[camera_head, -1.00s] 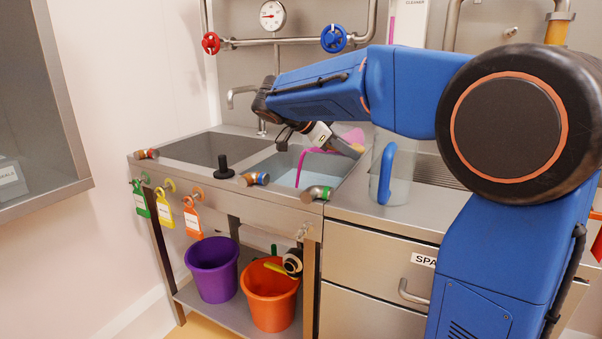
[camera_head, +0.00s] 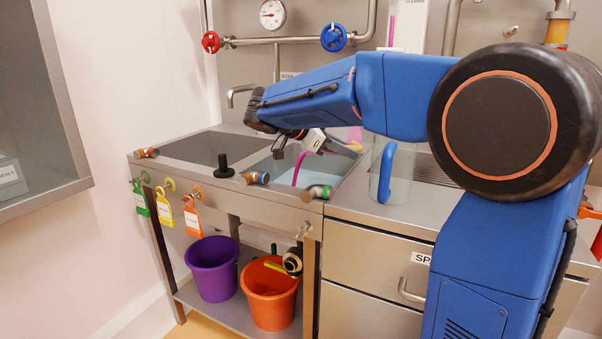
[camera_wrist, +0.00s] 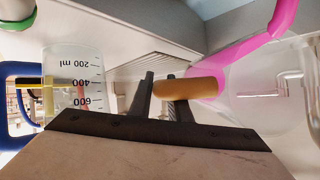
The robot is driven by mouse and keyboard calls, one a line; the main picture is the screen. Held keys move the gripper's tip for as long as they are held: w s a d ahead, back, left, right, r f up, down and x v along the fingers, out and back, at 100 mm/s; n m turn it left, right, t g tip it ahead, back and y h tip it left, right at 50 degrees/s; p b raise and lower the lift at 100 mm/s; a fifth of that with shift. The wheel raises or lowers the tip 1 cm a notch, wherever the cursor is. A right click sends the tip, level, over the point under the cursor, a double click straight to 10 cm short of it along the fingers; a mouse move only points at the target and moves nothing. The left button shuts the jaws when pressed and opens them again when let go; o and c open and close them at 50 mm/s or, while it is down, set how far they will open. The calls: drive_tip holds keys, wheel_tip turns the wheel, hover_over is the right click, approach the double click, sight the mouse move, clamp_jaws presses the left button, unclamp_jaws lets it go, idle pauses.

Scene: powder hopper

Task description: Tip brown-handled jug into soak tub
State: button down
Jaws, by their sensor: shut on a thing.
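My gripper (camera_wrist: 165,95) is shut on the brown handle (camera_wrist: 195,88) of a clear jug; in the head view my gripper (camera_head: 325,143) is above the right-hand basin. The jug's clear body (camera_wrist: 250,95) is tilted, with pink liquid inside. A pink stream (camera_wrist: 262,40) runs from it; in the head view the stream (camera_head: 298,167) falls into the soak tub (camera_head: 345,185), the basin holding pale blue liquid. My arm and gripper hide much of the jug in the head view.
A clear measuring jug with a blue handle (camera_head: 385,172) stands on the counter right of the basin; it also shows in the wrist view (camera_wrist: 85,70). A black upright knob (camera_head: 223,165) stands between the basins. Coloured valves line the front edge. Purple (camera_head: 212,270) and orange (camera_head: 270,295) buckets stand below.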

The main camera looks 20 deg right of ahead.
drive_tip(key=shift+a+f+h, duration=0.1)
drive_tip(key=shift+a+h, duration=0.15)
drive_tip(key=shift+h, duration=0.35)
